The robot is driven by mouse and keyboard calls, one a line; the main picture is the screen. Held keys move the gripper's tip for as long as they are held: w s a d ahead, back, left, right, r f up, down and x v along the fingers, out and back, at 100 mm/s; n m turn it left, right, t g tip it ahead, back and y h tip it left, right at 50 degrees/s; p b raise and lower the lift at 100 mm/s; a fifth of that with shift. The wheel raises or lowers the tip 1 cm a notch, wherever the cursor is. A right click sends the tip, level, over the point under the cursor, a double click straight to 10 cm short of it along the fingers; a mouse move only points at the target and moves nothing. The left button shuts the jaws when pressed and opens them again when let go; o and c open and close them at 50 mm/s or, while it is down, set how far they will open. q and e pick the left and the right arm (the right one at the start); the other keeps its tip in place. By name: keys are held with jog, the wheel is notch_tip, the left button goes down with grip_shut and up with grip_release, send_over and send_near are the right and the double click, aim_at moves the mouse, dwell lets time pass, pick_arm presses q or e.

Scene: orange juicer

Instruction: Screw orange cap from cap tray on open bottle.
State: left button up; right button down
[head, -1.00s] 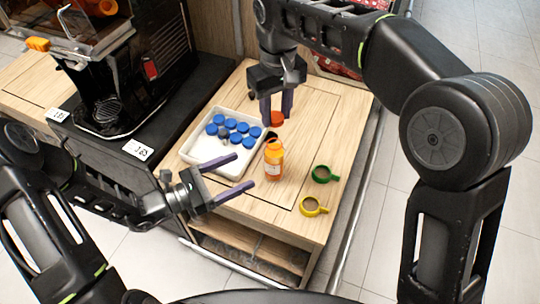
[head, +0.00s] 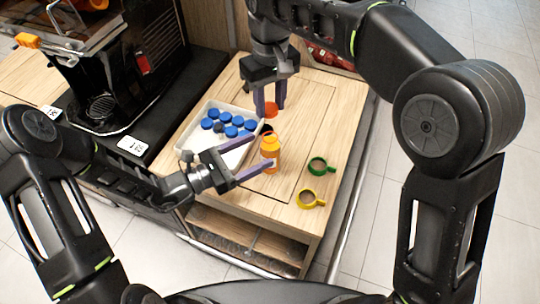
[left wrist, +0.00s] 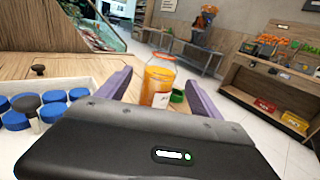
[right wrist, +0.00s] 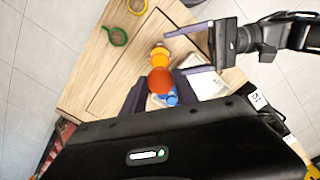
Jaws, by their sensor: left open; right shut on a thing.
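The open bottle (head: 270,151), filled with orange, stands upright on the wooden table. My left gripper (head: 264,149) is open, its fingers reaching to either side of the bottle; the left wrist view also shows the bottle (left wrist: 158,88) between the fingers. My right gripper (head: 271,105) is shut on the orange cap (head: 270,110), held above the table just behind the bottle, apart from it. In the right wrist view the cap (right wrist: 160,81) hangs between the fingers, with the bottle (right wrist: 160,54) beyond it. The white cap tray (head: 196,160) holds several blue caps (head: 231,131).
A green ring-handled cup (head: 318,166) and a yellow one (head: 308,199) lie right of the bottle. The black juicer (head: 135,75) stands at the left. My two grippers are close together around the bottle.

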aim_at(271, 144)
pick_arm(q)
jog(key=shift+x, duration=2.7)
jog(key=shift+c, duration=0.2)
grip_shut()
